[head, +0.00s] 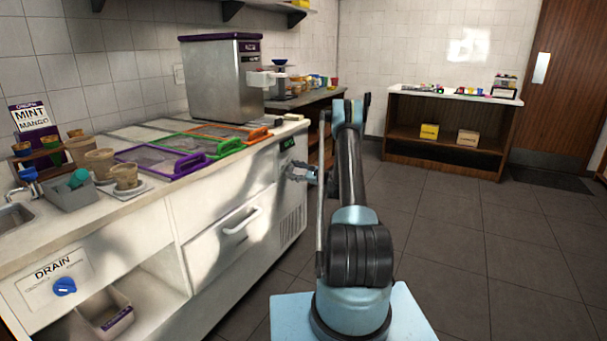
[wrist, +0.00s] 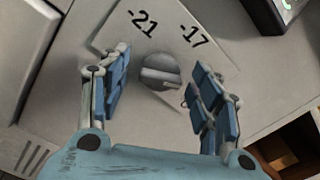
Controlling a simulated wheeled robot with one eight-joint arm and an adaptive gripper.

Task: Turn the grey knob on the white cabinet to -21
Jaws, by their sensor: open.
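The grey knob (wrist: 160,72) is on the white cabinet's (wrist: 60,110) face, in the middle of the wrist view. It is round with a raised grip bar that lies nearly crosswise in the picture. The marks "-21" (wrist: 142,24) and "-17" (wrist: 193,36) are printed above it. I cannot tell which mark the knob points to. My gripper (wrist: 157,66) is open, with one blue-padded finger on each side of the knob and gaps showing between.
A dark display (wrist: 278,12) with a green light is at the wrist view's top right. In the head view, a drawer handle (head: 242,222) and a blue drain knob (head: 65,286) are on the cabinet front. The floor (head: 450,240) to the right is clear.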

